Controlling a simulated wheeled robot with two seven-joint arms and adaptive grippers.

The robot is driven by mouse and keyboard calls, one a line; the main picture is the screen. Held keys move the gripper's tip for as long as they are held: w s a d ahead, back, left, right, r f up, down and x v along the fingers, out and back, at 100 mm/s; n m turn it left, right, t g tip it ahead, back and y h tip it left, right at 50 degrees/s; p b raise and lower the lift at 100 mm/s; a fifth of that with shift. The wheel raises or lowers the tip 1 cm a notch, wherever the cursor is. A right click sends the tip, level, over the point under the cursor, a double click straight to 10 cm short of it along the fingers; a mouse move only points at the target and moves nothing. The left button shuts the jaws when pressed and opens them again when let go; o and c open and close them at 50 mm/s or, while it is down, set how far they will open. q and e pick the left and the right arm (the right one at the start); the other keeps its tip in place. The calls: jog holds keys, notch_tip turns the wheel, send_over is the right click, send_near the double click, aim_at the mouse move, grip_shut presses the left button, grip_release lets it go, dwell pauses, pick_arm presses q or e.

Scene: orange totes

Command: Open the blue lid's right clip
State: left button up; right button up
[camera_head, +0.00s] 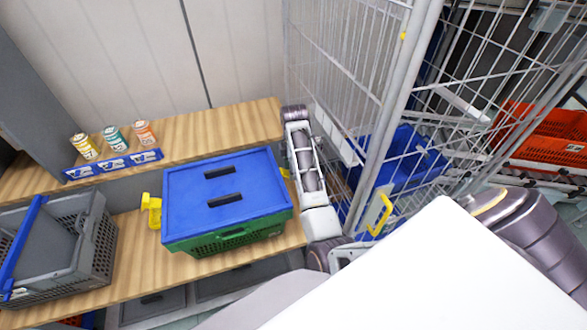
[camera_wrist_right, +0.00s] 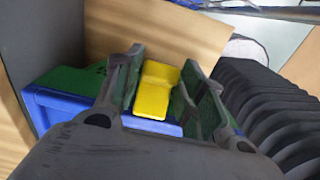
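The blue lid (camera_head: 230,190) lies on a green crate (camera_head: 225,239) on the wooden shelf. Its right clip, yellow, shows only as a sliver in the head view (camera_head: 285,173), mostly hidden by my right arm. In the right wrist view the yellow clip (camera_wrist_right: 155,90) sits between the fingers of my right gripper (camera_wrist_right: 163,60). The fingers are apart, one on each side of the clip. I cannot tell whether either touches it. The left clip (camera_head: 151,210), also yellow, sticks out from the lid's left side. My left gripper is not in view.
A grey crate (camera_head: 100,240) with a blue bar stands left on the shelf. A wire cage (camera_head: 345,70) rises close to the right of my right arm, leaving little room there.

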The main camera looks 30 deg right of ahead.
aim_at(284, 172)
jog(key=c, duration=0.5)
jog(key=shift+r+h, duration=0.15)
jog(key=shift+h, duration=0.25)
jog(key=shift+w+a+r+g+h, duration=0.1)
jog(key=shift+r+g+h, duration=0.15)
jog(key=shift+h, duration=0.45)
jog(key=shift+s+a+r+g+h, duration=0.15)
jog(key=shift+r+h, duration=0.1)
jog(key=shift+h, duration=0.45)
jog(key=shift+w+a+r+g+h, duration=0.15)
jog(key=shift+r+g+h, duration=0.1)
jog(key=shift+h, duration=0.45)
jog(key=h, duration=0.2)
jog(key=a+r+g+h, duration=0.1)
jog(key=h, duration=0.1)
jog(key=shift+w+a+r, duration=0.1)
jog(key=shift+w, duration=0.05)
jog(key=shift+w+a+r+g+h, duration=0.15)
jog(key=shift+a+h, duration=0.1)
jog(key=shift+h, duration=0.5)
jog(key=shift+s+a+r+g+h, duration=0.1)
jog(key=shift+a+g+h, duration=0.1)
jog(key=shift+h, duration=0.6)
jog(key=shift+w+a+r+g+h, duration=0.1)
jog(key=shift+a+h, duration=0.15)
jog(key=shift+h, duration=0.5)
jog(key=o, duration=1)
